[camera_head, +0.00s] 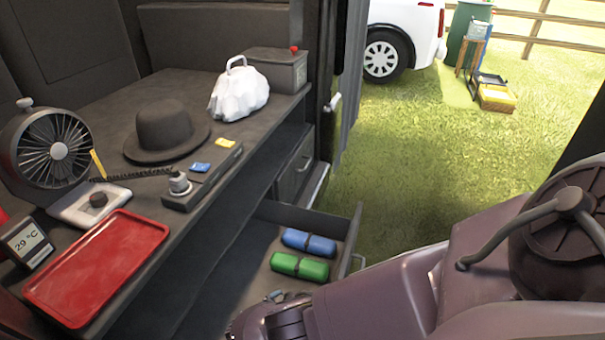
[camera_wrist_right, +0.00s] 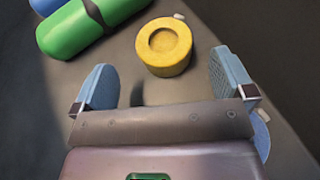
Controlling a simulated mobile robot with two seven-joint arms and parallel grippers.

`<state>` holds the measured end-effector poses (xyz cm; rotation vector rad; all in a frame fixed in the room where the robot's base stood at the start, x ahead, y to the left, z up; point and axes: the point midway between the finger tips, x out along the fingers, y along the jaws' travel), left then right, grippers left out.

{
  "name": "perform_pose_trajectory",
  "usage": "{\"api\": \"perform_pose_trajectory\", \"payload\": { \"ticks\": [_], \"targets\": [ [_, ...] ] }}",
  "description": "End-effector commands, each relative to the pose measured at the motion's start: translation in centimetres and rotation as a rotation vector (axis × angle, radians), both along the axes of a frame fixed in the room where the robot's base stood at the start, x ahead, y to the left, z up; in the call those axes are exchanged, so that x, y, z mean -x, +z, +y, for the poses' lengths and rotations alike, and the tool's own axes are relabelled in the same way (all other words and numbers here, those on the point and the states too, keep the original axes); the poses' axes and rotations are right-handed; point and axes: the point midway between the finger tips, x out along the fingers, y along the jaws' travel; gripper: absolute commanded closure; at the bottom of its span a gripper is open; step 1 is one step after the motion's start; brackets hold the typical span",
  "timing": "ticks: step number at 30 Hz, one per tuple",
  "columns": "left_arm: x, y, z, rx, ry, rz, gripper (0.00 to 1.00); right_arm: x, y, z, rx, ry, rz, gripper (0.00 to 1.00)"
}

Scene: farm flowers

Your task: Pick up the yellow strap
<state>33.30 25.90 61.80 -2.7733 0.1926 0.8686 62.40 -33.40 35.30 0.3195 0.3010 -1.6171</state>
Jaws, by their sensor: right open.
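The yellow strap (camera_wrist_right: 164,46) is a round yellow roll with a recessed centre. It lies on the drawer floor in the right wrist view, just ahead of my right gripper (camera_wrist_right: 165,76). The two blue fingers are wide apart with nothing between them, and the roll is in front of the gap, nearer the right finger. In the head view my right gripper (camera_head: 272,305) is low in the open drawer (camera_head: 262,238), and the strap is hidden there by my arm. My left gripper is not in view.
A green roll (camera_head: 299,265) and a blue roll (camera_head: 309,243) lie in the drawer beside the strap. The drawer walls surround the gripper. The countertop above holds a red tray (camera_head: 98,265), a hat (camera_head: 167,130), a fan (camera_head: 50,150) and a white bag (camera_head: 240,92).

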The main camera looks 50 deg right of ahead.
Motion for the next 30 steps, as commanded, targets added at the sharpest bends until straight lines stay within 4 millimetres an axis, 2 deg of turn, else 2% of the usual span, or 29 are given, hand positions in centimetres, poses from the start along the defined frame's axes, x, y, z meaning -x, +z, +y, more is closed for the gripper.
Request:
{"api": "perform_pose_trajectory", "payload": {
  "ticks": [5,13,21,23,30],
  "targets": [
    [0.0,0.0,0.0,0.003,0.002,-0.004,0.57,0.2,-0.4,-1.1,0.002,-0.001,0.001,0.00],
    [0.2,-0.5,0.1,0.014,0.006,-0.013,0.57,0.9,-2.0,-4.3,0.001,0.000,0.003,0.00],
    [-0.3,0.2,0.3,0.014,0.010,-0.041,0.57,0.7,-1.9,-4.8,-0.001,0.001,-0.001,0.00],
    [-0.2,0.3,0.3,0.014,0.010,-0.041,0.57,0.7,-1.9,-4.8,-0.001,0.001,-0.001,0.06],
    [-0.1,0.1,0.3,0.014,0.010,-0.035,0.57,0.7,-1.9,-4.7,-0.001,0.001,-0.001,0.43]
  ]
}}
